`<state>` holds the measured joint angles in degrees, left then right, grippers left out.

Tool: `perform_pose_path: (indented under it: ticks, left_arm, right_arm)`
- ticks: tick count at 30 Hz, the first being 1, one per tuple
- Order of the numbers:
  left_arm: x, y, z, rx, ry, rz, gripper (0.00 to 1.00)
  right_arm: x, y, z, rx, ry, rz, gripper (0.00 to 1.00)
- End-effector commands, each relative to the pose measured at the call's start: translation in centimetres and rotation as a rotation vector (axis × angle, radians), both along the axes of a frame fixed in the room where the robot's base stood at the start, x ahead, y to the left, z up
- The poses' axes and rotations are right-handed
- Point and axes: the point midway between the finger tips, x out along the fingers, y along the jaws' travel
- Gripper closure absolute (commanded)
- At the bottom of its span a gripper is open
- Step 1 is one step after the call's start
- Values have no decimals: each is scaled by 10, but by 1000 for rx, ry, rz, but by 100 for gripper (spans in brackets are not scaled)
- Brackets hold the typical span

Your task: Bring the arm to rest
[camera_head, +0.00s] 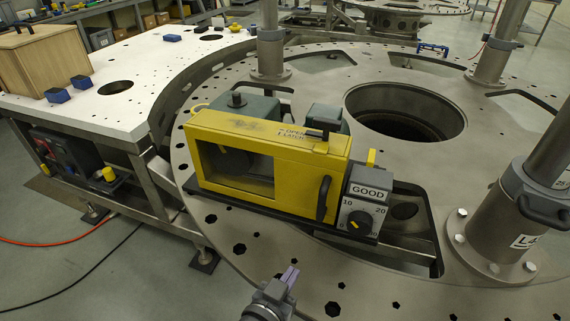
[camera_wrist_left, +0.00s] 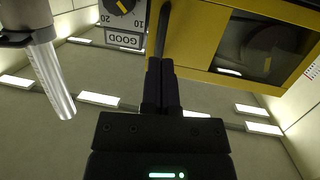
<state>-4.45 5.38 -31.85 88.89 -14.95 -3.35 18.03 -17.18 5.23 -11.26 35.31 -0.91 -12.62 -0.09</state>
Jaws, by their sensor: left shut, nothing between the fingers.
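My left gripper (camera_head: 290,277) is at the bottom middle of the head view, in front of the turret plate's near edge. Its fingers are shut and empty, and they also show shut in the left wrist view (camera_wrist_left: 160,68). It is apart from the yellow box (camera_head: 268,150) with a window and a dark handle (camera_head: 323,198), which stands on the turret plate (camera_head: 300,280). The box's door looks closed. A dial unit marked GOOD (camera_head: 362,205) sits at the box's right end; it also shows upside down in the left wrist view (camera_wrist_left: 122,18). My right gripper is not in view.
Steel posts (camera_head: 270,45) rise from the plate, with a thick one (camera_head: 498,225) at the right. A large round hole (camera_head: 405,112) lies behind the box. A white table (camera_head: 140,65) at the left holds a wooden box (camera_head: 42,60) and small blue blocks (camera_head: 57,95).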

Motion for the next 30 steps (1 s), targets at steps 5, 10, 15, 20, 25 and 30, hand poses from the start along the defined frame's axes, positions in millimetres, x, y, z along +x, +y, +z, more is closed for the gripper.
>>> perform_pose_path:
  ticks: [5,10,15,20,25,30]
  left_arm:
    - [-31,75,-15,158,349,236,100]
    - [-75,120,-17,261,604,318,100]
    - [-124,151,-9,346,816,343,100]
    - [-172,174,6,418,997,338,100]
    - [-165,172,-56,433,1031,328,100]
    - [-169,172,-118,446,1061,317,100]
  right_arm:
    - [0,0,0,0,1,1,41]
    - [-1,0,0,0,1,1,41]
    - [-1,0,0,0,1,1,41]
    - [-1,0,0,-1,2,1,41]
    - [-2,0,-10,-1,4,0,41]
    - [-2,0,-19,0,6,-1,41]
